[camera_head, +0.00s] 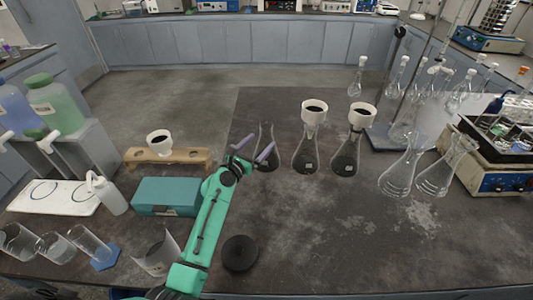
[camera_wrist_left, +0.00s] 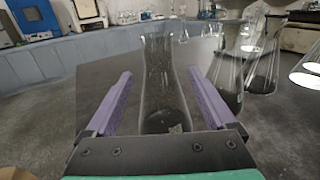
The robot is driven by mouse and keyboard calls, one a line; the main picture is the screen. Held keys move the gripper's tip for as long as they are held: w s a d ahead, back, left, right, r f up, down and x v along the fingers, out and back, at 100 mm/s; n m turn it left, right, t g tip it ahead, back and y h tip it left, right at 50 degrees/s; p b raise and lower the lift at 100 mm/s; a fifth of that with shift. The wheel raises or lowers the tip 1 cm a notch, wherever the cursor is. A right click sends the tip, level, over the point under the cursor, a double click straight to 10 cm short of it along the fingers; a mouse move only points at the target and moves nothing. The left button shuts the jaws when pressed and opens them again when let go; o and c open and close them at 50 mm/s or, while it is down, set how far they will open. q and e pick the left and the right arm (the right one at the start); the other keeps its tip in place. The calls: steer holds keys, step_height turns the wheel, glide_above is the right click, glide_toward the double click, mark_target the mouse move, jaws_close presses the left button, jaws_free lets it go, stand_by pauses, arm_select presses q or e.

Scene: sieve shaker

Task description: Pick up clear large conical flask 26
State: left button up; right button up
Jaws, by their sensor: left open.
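A clear conical flask (camera_head: 267,158) stands upright on the dark bench, leftmost in a row of flasks, partly hidden by my left gripper in the head view. My left gripper (camera_head: 255,148) is open at its neck and upper body. In the left wrist view the clear flask (camera_wrist_left: 162,90) stands between the two purple fingers of the left gripper (camera_wrist_left: 160,90), with a gap visible on each side. I cannot tell which flask bears the number 26. My right gripper is in neither view.
Two flasks with white funnels (camera_head: 307,145) (camera_head: 347,150) stand just right of the clear flask. Two more clear flasks (camera_head: 399,172) stand further right. A teal box (camera_head: 166,197), a wooden rack (camera_head: 190,157) and a black disc (camera_head: 240,253) are nearby. The bench's front right is clear.

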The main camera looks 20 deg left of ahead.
mark_target(263, 138)
arm_select(q)
steer(key=x, duration=0.5)
steer(key=shift+a+b, duration=0.1)
steer(key=shift+b, duration=0.2)
steer(key=shift+s, duration=0.1)
jaws_close()
steer(key=shift+r, duration=0.1)
